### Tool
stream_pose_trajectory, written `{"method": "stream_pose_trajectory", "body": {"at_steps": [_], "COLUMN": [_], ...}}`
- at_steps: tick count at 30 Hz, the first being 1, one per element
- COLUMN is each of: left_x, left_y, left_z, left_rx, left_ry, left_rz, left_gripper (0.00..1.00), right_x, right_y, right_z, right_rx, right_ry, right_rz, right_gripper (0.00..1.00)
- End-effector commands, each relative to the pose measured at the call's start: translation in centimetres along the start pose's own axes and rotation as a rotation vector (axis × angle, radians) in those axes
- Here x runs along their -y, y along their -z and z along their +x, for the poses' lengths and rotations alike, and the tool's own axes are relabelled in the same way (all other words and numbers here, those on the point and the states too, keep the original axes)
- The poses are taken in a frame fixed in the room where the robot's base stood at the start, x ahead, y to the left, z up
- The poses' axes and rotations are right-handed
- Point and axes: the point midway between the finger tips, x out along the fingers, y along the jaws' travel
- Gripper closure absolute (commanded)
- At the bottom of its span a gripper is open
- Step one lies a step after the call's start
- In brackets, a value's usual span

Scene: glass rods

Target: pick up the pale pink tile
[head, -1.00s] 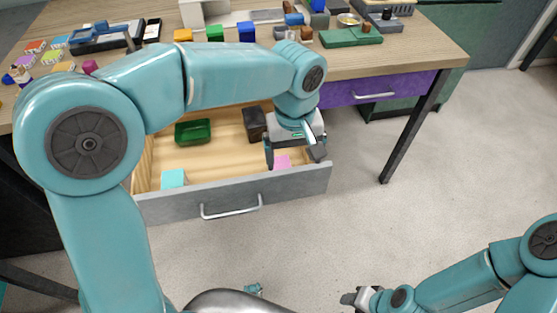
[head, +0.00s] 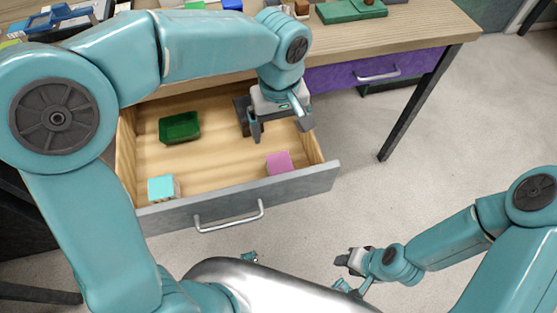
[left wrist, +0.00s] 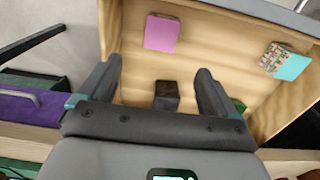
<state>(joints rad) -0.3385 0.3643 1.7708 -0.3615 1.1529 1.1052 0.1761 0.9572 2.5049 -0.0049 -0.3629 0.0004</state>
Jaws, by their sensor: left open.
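The pale pink tile (head: 280,162) lies in the open drawer, near its front right corner. It also shows in the left wrist view (left wrist: 162,32), beyond the fingertips. My left gripper (head: 281,130) is over the drawer, behind the tile in the head view.
The drawer front (head: 290,187) has a metal handle. Inside are a cyan-topped block (head: 162,187), a green tray (head: 180,127) and a dark block (left wrist: 167,97), partly behind my left gripper in the head view. The desk top (head: 425,28) holds several objects above.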

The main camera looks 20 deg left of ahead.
Motion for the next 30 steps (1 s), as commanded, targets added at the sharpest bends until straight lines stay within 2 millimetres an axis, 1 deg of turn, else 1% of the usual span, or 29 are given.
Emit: {"method": "stream_pose_trajectory", "body": {"at_steps": [1,3,7,9,14,18,22,25,30], "left_x": [0.1,0.1,0.1,0.0,0.0,0.1,0.1,0.1,0.1], "left_y": [-0.1,-0.2,-0.2,-0.2,-0.1,-0.2,-0.2,-0.1,-0.1], "left_z": [1.6,3.3,5.7,6.5,7.5,9.9,11.7,12.2,12.2], "left_rx": [0.003,0.002,0.002,0.001,0.000,0.003,0.002,0.001,0.000], "left_ry": [0.004,0.004,0.003,0.002,0.001,0.003,0.001,0.000,-0.001], "left_rz": [0.001,0.002,0.001,0.001,0.001,0.002,0.001,0.001,0.001], "left_gripper": [0.08,0.08,0.08,0.08,0.08,0.08,0.08,0.08,0.08], "right_x": [-0.2,-0.3,-0.5,-0.5,-0.6,-0.8,-0.9,-0.9,-0.9], "right_y": [0.0,0.0,0.0,0.0,0.0,0.0,0.1,0.1,0.1], "right_z": [0.6,0.9,1.3,1.4,1.6,2.2,2.5,2.5,2.5], "right_rx": [0.000,0.000,0.000,0.000,0.000,0.000,0.000,0.000,0.000], "right_ry": [0.000,0.000,0.000,0.000,0.000,0.000,0.000,0.000,0.000], "right_rz": [0.000,0.000,0.000,0.000,0.000,0.000,0.000,0.000,0.000], "right_gripper": [0.57,0.57,0.57,0.57,0.57,0.57,0.57,0.57,0.57]}}
